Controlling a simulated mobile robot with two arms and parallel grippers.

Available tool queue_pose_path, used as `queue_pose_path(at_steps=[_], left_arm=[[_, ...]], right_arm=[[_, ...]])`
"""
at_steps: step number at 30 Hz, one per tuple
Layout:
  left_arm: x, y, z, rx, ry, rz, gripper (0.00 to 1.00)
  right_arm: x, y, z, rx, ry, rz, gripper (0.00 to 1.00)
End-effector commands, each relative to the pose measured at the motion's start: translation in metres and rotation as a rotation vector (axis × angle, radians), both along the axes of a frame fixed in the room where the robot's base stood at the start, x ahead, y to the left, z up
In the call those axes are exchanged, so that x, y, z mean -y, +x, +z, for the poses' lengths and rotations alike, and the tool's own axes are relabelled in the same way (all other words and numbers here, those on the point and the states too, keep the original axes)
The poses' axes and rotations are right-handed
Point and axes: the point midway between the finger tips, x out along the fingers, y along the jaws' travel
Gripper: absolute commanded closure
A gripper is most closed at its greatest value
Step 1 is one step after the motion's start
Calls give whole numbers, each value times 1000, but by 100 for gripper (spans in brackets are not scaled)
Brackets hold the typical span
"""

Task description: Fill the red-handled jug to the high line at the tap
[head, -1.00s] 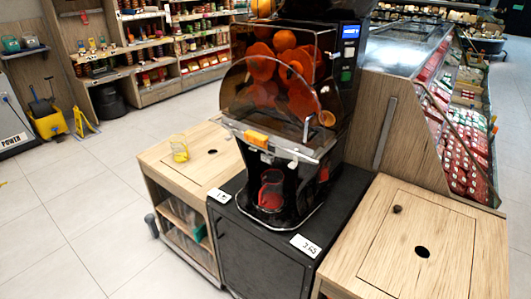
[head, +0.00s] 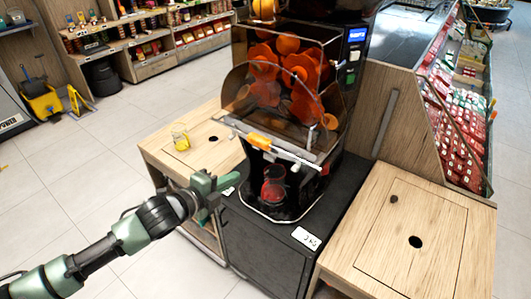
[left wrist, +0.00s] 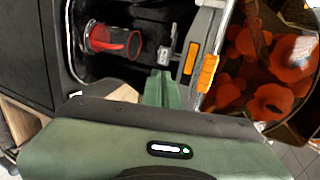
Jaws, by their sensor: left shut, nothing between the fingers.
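The red-handled jug (head: 273,187) stands upright in the black bay of the juicer, below the orange tap (head: 258,141). In the left wrist view the jug (left wrist: 112,40) looks clear with a red handle; its fill level and high line cannot be made out. The orange tap piece (left wrist: 207,73) is to the right of my fingers there. My left gripper (head: 229,181) is shut and empty, in front and to the left of the jug, apart from it. It also shows in the left wrist view (left wrist: 160,88). My right gripper is out of view.
A yellow-handled jug (head: 180,137) stands on the left wooden counter (head: 215,158). The juicer's clear case (head: 285,75) holds oranges. A price card (head: 306,238) is at the black stand's front edge. The right wooden counter (head: 440,225) is mostly bare.

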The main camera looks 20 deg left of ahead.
Motion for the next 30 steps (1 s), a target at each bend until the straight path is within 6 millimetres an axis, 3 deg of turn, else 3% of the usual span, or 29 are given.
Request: queue_pose_path(at_steps=[14, 30], left_arm=[[3, 7, 1, 5, 1, -2, 100], [36, 96, -25, 4, 0, -2, 100]], right_arm=[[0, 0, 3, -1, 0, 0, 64], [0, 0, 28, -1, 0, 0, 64]])
